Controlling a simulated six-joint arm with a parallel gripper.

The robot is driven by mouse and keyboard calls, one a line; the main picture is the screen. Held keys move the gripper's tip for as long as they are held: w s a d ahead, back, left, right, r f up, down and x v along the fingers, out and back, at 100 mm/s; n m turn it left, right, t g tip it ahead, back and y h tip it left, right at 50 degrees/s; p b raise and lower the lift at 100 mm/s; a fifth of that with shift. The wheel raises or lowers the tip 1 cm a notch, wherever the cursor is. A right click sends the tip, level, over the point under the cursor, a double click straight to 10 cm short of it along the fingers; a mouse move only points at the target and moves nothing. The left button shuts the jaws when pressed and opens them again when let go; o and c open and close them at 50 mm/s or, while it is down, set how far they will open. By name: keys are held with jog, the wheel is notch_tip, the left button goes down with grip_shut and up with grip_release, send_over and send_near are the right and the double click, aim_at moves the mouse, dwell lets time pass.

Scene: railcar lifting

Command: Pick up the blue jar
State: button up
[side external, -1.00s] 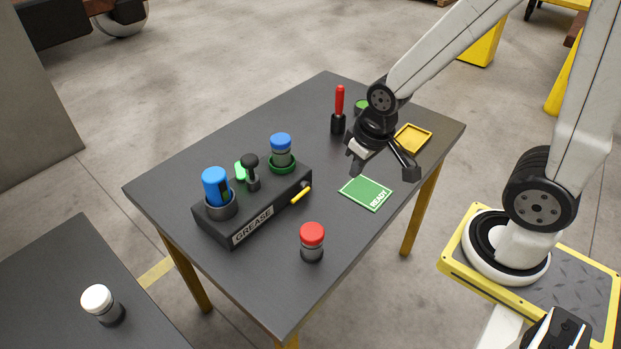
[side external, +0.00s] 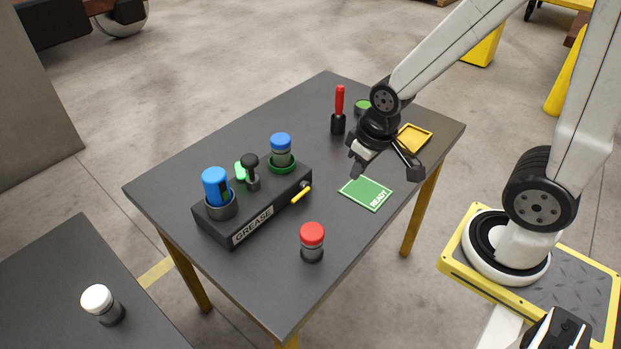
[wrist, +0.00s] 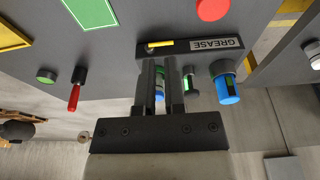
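The blue jar (side external: 281,151) is a small grey jar with a blue lid. It stands upright in a green ring at the far end of the black GREASE block (side external: 238,229) in the side view. In the wrist view, part of its blue lid (wrist: 159,95) shows between my fingers, which hide the rest. My gripper (side external: 386,172) is open and empty above the table, to the right of the jar and well apart from it. Its two fingers (wrist: 161,70) also show in the wrist view with a gap between them.
A tall blue canister (side external: 215,188) and a black-knobbed lever (side external: 251,167) stand on the same block. A red-lidded jar (side external: 312,240) stands in front.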

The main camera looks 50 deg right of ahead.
jog(key=o, duration=1.1)
jog(key=shift+c, duration=0.2)
jog(key=n+t+y, duration=0.2)
jog(key=t, duration=0.7)
send_near(280, 142)
notch_tip(280, 142, down, 3)
jog(key=w+d, duration=0.2)
jog(key=shift+w+a+f+n+t+y, duration=0.1)
jog(key=shift+w+n+t+y, duration=0.35)
jog(key=shift+t+y, duration=0.35)
jog(key=shift+x, duration=1.25)
jog(key=shift+f, duration=0.1)
jog(key=shift+x, duration=2.55)
